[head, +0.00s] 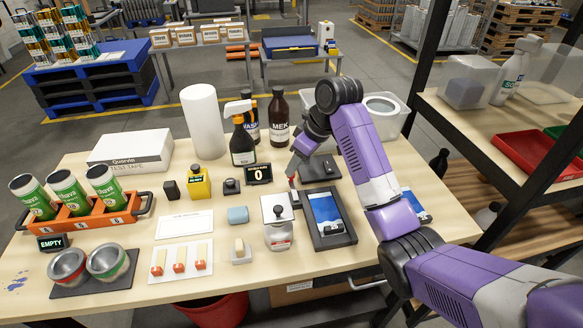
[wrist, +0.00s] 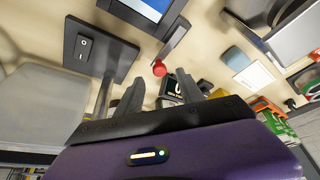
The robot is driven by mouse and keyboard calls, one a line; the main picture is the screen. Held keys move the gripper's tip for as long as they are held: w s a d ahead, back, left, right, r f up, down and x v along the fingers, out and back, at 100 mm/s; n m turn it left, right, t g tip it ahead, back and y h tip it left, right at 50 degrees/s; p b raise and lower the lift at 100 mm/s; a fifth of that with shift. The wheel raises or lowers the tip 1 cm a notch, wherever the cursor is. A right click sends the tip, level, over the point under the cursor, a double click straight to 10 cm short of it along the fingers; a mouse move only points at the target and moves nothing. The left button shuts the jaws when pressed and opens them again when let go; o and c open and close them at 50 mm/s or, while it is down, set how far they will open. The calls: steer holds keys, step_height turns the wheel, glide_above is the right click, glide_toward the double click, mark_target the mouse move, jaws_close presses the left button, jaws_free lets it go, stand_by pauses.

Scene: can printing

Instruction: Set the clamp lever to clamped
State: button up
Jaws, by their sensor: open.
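The clamp lever (head: 293,184) is a short grey bar with a red knob, at the left edge of the dark fixture (head: 347,238) that holds a blue-faced panel (head: 325,214). In the wrist view the lever (wrist: 176,36) runs from beside the fixture toward my fingers, with its red knob (wrist: 159,68) nearest me. My gripper (wrist: 160,78) is open and empty. The knob appears just beyond and between the fingertips; I see no contact. The lever's setting is unclear.
A dark base plate with a switch (wrist: 85,46) lies beside my gripper. A counter display reading 0 (head: 258,173) stands to the left, near bottles (head: 242,148). A grey knobbed device (head: 278,235) stands close to the fixture's left.

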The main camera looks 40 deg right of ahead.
mark_target(293, 184)
steer(key=shift+x, duration=2)
jaws_close()
